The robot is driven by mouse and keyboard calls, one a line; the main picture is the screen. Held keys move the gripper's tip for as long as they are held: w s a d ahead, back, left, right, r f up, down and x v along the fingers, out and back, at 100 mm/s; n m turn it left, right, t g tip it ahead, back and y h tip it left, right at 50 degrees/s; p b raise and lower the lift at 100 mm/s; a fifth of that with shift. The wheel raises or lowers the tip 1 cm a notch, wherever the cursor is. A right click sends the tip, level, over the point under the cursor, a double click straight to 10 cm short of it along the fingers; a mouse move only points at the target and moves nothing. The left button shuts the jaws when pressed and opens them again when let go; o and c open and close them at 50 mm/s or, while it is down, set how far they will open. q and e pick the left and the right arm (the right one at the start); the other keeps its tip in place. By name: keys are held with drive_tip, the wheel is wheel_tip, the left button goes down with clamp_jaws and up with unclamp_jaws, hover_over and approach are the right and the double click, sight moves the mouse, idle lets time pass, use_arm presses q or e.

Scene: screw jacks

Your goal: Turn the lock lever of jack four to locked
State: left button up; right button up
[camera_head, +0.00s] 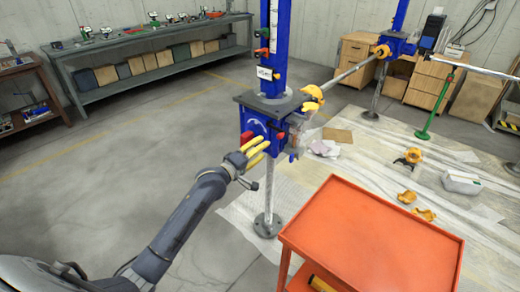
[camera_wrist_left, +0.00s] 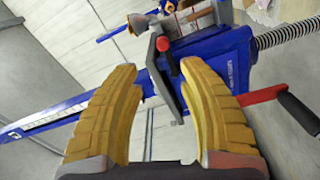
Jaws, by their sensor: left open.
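A blue screw jack (camera_head: 262,122) stands on a grey post in the head view; I cannot read its number. A red part (camera_head: 246,139) is on its left face and another red piece (camera_head: 281,138) is on its right side. My left gripper (camera_head: 257,149) has yellow fingers, open and close in front of the jack's lower body. In the left wrist view the jack's blue body (camera_wrist_left: 225,68) lies beyond the open fingers (camera_wrist_left: 160,76). A red arm (camera_wrist_left: 258,95) with a black handle is right of the fingers. My right gripper is out of view.
An orange cart (camera_head: 370,235) stands at front right. A second blue jack (camera_head: 396,47) is behind, joined by a grey rod (camera_head: 350,72). Orange parts (camera_head: 406,197) lie on the floor sheet. Open floor lies left of my arm.

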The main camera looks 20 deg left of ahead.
use_arm(q)
drive_tip(key=shift+d+f, duration=0.2)
drive_tip(key=shift+d, duration=0.15)
drive_tip(key=c, duration=0.4)
drive_tip(key=f+n, duration=0.1)
drive_tip(key=n, duration=0.1)
drive_tip(key=d+f+n, duration=0.1)
drive_tip(key=f+n, duration=0.1)
drive_tip(key=d+f+n, duration=0.1)
drive_tip(key=f+n, duration=0.1)
drive_tip(key=shift+w+d+f, duration=0.15)
drive_tip(key=shift+w+d, duration=0.05)
drive_tip(key=shift+w, duration=0.1)
clamp_jaws()
wheel_tip(320, 180, down, 5)
drive_tip(key=n+t, duration=0.3)
drive_tip(key=n, duration=1.6)
drive_tip(key=w+d+r, duration=0.1)
drive_tip(key=w+r, duration=0.5)
drive_tip(key=w, duration=0.3)
drive_tip(key=shift+w+d, duration=0.2)
drive_tip(key=shift+d, duration=0.2)
